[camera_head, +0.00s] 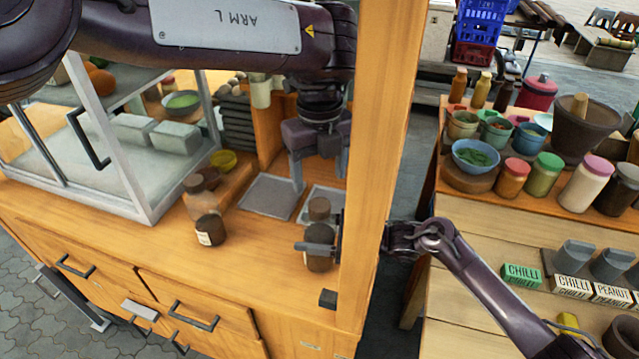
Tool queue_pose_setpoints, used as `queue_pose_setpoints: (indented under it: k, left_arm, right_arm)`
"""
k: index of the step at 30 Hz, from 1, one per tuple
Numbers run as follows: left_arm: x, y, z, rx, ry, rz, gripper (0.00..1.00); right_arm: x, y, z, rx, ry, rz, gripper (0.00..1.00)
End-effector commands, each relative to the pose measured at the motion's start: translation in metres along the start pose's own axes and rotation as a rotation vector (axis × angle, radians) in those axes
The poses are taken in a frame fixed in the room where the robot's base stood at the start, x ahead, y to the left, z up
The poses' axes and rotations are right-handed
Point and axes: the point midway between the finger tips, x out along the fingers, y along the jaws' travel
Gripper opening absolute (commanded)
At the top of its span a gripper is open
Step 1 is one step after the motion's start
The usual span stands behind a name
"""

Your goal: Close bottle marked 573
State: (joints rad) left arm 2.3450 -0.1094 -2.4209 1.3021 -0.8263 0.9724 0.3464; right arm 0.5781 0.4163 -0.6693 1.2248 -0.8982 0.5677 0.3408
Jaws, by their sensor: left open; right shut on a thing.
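A dark bottle (318,263) stands on the wooden counter at the right, close to the post. A brown cap (319,208) shows at its top; I cannot tell whether it is seated or loose. My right gripper (318,246) reaches in from the right behind the post and is shut around this bottle's body. My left gripper (320,181) points down above the cap, open, with nothing between its fingers. No number 573 is readable.
A wooden post (373,150) stands just right of the held bottle, crossing my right arm. A glass case (150,190) fills the left of the counter. Grey trays (270,197) lie behind the bottles. A side table (470,222) with jars and bowls is at the right.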

Motion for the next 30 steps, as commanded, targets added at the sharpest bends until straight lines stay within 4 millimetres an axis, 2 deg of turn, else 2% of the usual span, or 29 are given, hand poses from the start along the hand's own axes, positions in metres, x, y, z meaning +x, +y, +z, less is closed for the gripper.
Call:
queue_pose_setpoints:
  k: [8,9,14,23,26,30]
  left_arm:
    - [-0.002,0.000,0.000,0.000,0.001,0.001,0.65]
    - [-0.002,0.000,0.000,0.000,0.000,0.001,0.65]
    - [-0.002,0.000,0.000,0.000,0.000,0.001,0.65]
    - [-0.001,0.000,0.000,0.000,0.000,0.001,0.65]
    - [0.002,0.000,0.000,0.000,0.001,0.001,0.65]
    - [0.009,0.000,0.000,0.000,0.000,0.001,0.65]
  right_arm:
    - [0.000,0.000,0.000,0.000,0.000,0.000,0.00]
    - [0.000,0.000,0.000,0.000,0.000,0.000,0.64]
    - [0.000,0.000,0.000,0.000,0.000,0.000,0.85]
    - [-0.001,0.000,0.000,0.000,0.000,0.000,0.87]
    - [-0.010,0.000,0.002,0.000,-0.001,0.001,0.87]
    - [-0.034,0.001,0.004,0.000,-0.003,0.002,0.87]
